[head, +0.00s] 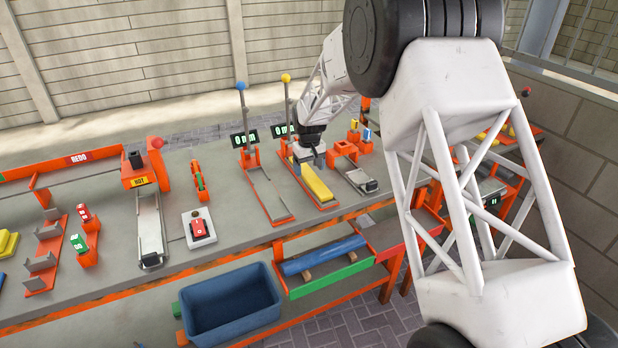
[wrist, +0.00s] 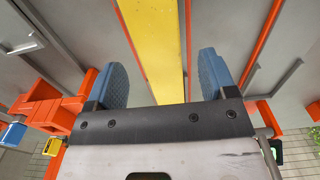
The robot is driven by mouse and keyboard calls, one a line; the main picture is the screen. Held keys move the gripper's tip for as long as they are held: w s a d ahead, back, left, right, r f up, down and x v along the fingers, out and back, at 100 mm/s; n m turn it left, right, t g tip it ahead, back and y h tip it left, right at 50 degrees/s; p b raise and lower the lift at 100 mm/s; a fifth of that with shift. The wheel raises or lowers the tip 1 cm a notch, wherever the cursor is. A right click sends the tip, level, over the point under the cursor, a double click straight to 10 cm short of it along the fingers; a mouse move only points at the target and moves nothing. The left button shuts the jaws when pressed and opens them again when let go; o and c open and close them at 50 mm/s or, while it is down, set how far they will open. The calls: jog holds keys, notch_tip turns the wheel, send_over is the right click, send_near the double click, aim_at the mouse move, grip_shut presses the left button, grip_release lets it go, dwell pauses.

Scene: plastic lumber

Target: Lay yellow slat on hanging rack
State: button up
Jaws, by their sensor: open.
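The yellow slat (head: 316,184) lies lengthwise in an orange-edged grey tray (head: 322,206) on the bench. In the wrist view, the yellow slat (wrist: 156,45) runs between the two blue pads of my gripper (wrist: 162,78). The pads are apart, with a gap on each side of the slat. In the head view, my gripper (head: 310,156) is at the slat's far end; its fingertips are too small to make out there. An orange stand with grey arms (head: 42,262) stands at the left of the bench; I cannot tell whether it is the hanging rack.
An empty matching tray (head: 268,192) lies just left of the slat's tray. Posts with blue (head: 240,86) and yellow (head: 286,78) balls rise behind them. A grey chute (head: 150,228) and a red button box (head: 199,229) stand further left. A blue bin (head: 230,305) is below.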

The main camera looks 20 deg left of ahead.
aim_at(309, 176)
jog(key=shift+f, duration=1.35)
jog(key=c, duration=1.1)
